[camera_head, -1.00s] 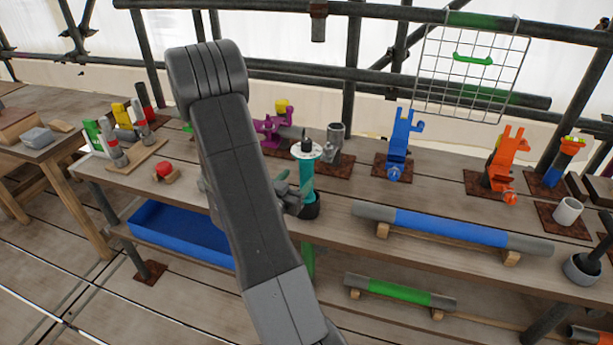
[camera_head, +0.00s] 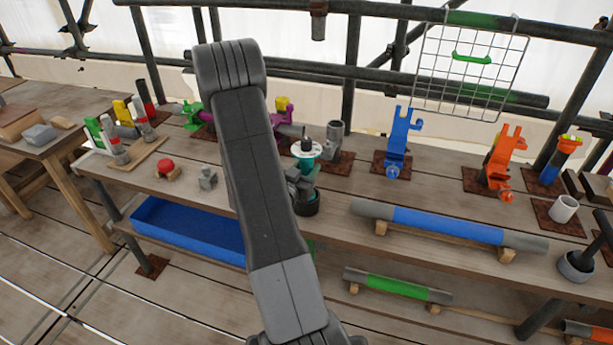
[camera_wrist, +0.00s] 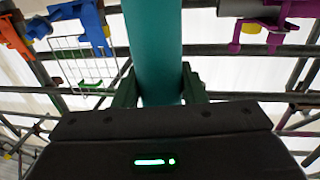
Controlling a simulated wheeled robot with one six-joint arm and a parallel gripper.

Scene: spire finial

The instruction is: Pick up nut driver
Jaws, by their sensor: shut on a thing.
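A teal upright cylinder with a white disc and dark tip on top, which I take to be the nut driver (camera_head: 306,151), stands at the middle of the bench in the head view. A black round piece (camera_head: 307,207) is at its foot. My gripper (camera_head: 302,180) is shut on the teal body, with my arm partly in front of it. In the wrist view the teal shaft (camera_wrist: 154,50) runs upward between the two dark fingers of my gripper (camera_wrist: 160,88). Its lower end is hidden there by my gripper's body.
Purple (camera_head: 283,118), blue (camera_head: 398,145) and orange (camera_head: 504,158) clamps stand along the bench's back. A grey tube (camera_head: 334,138) is close behind the teal tool. A blue-banded pipe (camera_head: 450,227) lies at the front right. A red button (camera_head: 166,165) is on the left.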

